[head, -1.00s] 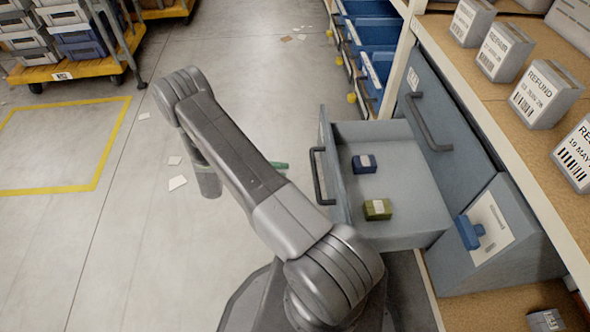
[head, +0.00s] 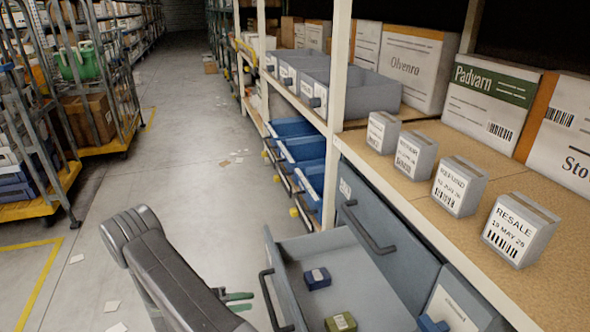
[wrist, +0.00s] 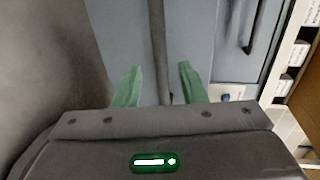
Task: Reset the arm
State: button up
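My gripper (head: 245,301) is low in the head view, its green fingers just left of the open drawer's handle, with a gap between. In the wrist view its two green fingers (wrist: 159,68) stand apart with nothing gripped. A dark upright bar, seemingly the drawer handle (wrist: 159,40), shows between them against the grey-blue drawer front. The grey-blue drawer (head: 371,291) is pulled out and holds a dark blue box (head: 317,278) and an olive-green box (head: 341,322). My arm runs from the bottom of the head view, bent at the elbow.
A shelf above the drawer carries several small grey labelled boxes (head: 460,187) and large cartons (head: 490,108). Blue bins (head: 303,150) jut out further along the rack. Carts with yellow bases (head: 38,190) stand on the left. The aisle floor (head: 190,150) between is mostly open, with paper scraps.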

aim_at(269, 297)
jog(key=b+x, duration=0.1)
jog(key=x, duration=0.6)
jog(key=shift+d, duration=0.15)
jog(key=shift+w+d, duration=0.2)
jog(key=shift+d, duration=0.3)
